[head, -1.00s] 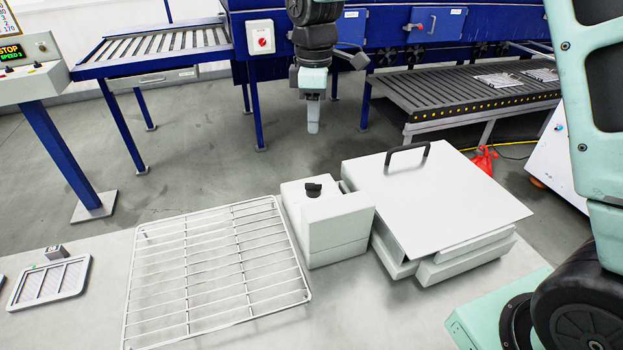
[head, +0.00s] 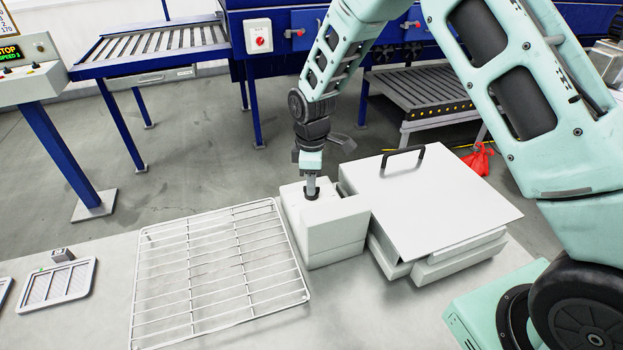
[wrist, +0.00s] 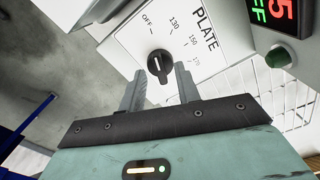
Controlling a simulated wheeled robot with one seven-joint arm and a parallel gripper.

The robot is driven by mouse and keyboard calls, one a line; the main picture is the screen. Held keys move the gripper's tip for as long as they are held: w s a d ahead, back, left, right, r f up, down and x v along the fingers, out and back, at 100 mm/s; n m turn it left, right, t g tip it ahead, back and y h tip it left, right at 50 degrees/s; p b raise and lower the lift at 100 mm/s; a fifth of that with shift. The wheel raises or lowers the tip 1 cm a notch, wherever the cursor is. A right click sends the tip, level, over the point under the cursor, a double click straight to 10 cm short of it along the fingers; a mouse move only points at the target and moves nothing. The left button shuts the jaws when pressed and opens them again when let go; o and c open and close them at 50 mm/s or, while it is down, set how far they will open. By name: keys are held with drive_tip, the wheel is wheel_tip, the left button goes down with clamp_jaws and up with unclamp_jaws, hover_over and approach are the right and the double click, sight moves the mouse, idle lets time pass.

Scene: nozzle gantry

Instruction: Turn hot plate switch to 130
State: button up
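The hot plate switch is a black knob (wrist: 158,66) on a white panel marked PLATE, with OFF, 130, 150 and 170 around it. Its white mark points roughly up toward the OFF and 130 side; I cannot tell exactly which label it meets. In the head view the knob (head: 311,194) sits on top of the white control box (head: 335,238), mostly covered by my gripper (head: 311,184), which points down at it. In the wrist view my gripper (wrist: 160,72) is open, with a finger on either side of the knob's near edge. Contact with the knob is not clear.
A white plate with a black handle (head: 407,158) lies right of the box. A wire rack (head: 215,268) lies to its left on the bench.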

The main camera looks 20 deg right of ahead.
drive_tip(key=shift+f, duration=0.5)
clamp_jaws()
drive_tip(key=shift+m, duration=0.3)
drive_tip(key=m+b, duration=0.1)
drive_tip(key=m, duration=0.1)
drive_tip(key=shift+m, duration=0.3)
drive_tip(key=shift+m+b, duration=0.3)
drive_tip(key=shift+m, duration=1.4)
